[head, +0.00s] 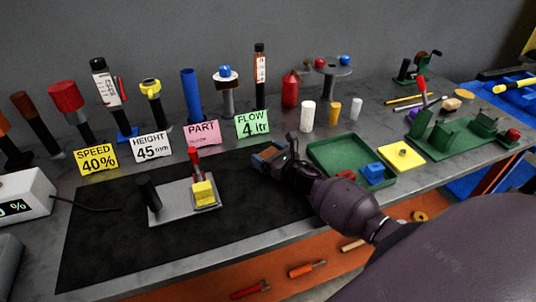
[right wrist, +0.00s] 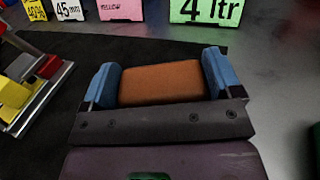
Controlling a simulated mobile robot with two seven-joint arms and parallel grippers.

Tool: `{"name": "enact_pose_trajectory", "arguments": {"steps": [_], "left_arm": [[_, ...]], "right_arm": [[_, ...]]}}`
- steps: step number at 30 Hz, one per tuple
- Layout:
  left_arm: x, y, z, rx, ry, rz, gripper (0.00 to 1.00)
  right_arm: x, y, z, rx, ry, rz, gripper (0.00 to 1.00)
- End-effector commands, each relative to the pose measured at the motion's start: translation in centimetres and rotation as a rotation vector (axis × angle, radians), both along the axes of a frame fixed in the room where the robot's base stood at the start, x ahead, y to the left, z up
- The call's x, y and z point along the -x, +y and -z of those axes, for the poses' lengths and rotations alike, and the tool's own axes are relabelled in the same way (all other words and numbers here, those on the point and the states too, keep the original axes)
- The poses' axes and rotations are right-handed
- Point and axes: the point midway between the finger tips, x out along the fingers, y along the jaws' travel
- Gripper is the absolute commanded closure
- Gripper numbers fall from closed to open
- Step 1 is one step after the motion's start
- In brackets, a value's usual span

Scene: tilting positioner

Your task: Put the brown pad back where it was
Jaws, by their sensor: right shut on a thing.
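The brown pad (right wrist: 160,80) is a flat orange-brown block between the two blue fingertips of my right gripper (right wrist: 160,78) in the right wrist view. Both fingers touch its sides, so the gripper is shut on it. In the head view my right gripper (head: 267,156) is at the right edge of the black mat (head: 110,220), in front of the green FLOW card (head: 252,124). The pad is mostly hidden there by the gripper. I cannot tell whether it touches the surface below. My left gripper is not in view.
A grey plate (head: 176,218) with a yellow block (head: 204,194) and red handle sits on the mat. A green tray (head: 325,150) with a blue block (head: 374,173) stands right of my gripper. A yellow plate (head: 401,156) and green fixture (head: 459,145) lie farther right. Cards and upright tools line the back.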

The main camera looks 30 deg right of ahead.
Motion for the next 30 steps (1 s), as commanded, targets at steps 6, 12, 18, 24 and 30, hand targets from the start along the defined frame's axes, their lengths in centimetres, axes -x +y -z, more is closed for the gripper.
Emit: {"name": "enact_pose_trajectory", "arguments": {"steps": [6,12,18,24,30], "left_arm": [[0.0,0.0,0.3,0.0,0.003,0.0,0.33],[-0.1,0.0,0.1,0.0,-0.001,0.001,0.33],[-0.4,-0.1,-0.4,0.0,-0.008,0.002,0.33],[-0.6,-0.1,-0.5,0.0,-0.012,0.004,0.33],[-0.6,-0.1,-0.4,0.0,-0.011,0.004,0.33]], "right_arm": [[0.0,0.0,0.1,0.0,0.0,0.0,0.0],[0.0,0.0,0.0,0.0,0.0,0.0,0.0],[1.2,-0.3,-0.1,0.002,0.003,0.001,0.0],[4.5,-0.8,-0.3,0.001,0.003,0.001,0.0],[7.9,-1.3,-0.6,0.001,0.003,0.001,0.0]]}}
